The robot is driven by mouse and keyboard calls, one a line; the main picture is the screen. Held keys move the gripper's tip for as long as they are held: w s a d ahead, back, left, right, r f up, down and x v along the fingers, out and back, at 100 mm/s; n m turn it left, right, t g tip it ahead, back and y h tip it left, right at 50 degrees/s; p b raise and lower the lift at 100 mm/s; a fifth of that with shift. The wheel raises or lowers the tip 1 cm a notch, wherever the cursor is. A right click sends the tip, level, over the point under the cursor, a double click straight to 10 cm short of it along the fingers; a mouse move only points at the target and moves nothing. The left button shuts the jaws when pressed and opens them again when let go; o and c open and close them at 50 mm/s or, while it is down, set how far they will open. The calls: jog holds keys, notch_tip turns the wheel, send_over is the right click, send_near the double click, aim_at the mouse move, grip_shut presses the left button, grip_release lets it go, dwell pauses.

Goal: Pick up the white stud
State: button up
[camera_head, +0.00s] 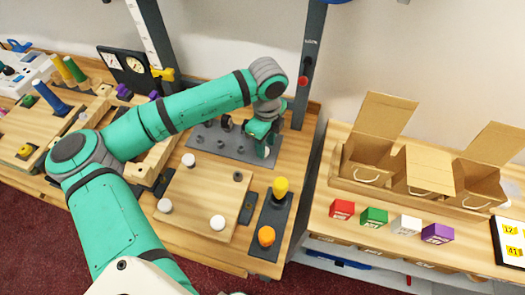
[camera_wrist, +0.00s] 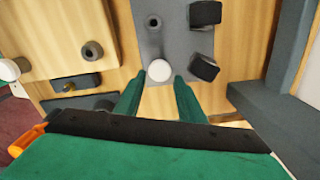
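A white stud (camera_wrist: 159,70) with a round top stands at the edge of a grey plate (camera_wrist: 176,42) in the wrist view. It lies just ahead of and between my fingertips. My gripper (camera_wrist: 163,82) is open, with a finger to either side below the stud; I cannot tell whether either touches it. In the head view my gripper (camera_head: 264,152) reaches down over the right part of the grey plate (camera_head: 225,142), and the stud there is hidden. Three other white studs, a rear one (camera_head: 188,160), a left one (camera_head: 165,205) and a front one (camera_head: 217,222), stand on a wooden board.
Black cylinders (camera_wrist: 204,67) stand on the plate close to the right of the stud. A dark grey ring-topped peg (camera_wrist: 93,51) is on the wooden board at left. A dark upright post (camera_head: 308,65) rises behind my gripper. Yellow (camera_head: 280,187) and orange (camera_head: 266,236) knobs stand in front.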

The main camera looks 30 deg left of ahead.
jog(key=f, duration=0.2)
jog(key=shift+s+a+f, duration=0.15)
jog(key=shift+a+f, duration=0.35)
jog(key=shift+f, duration=0.35)
jog(key=shift+a, duration=0.1)
jog(key=shift+c, duration=1.3)
jog(key=c, duration=0.5)
jog(key=shift+d, duration=0.4)
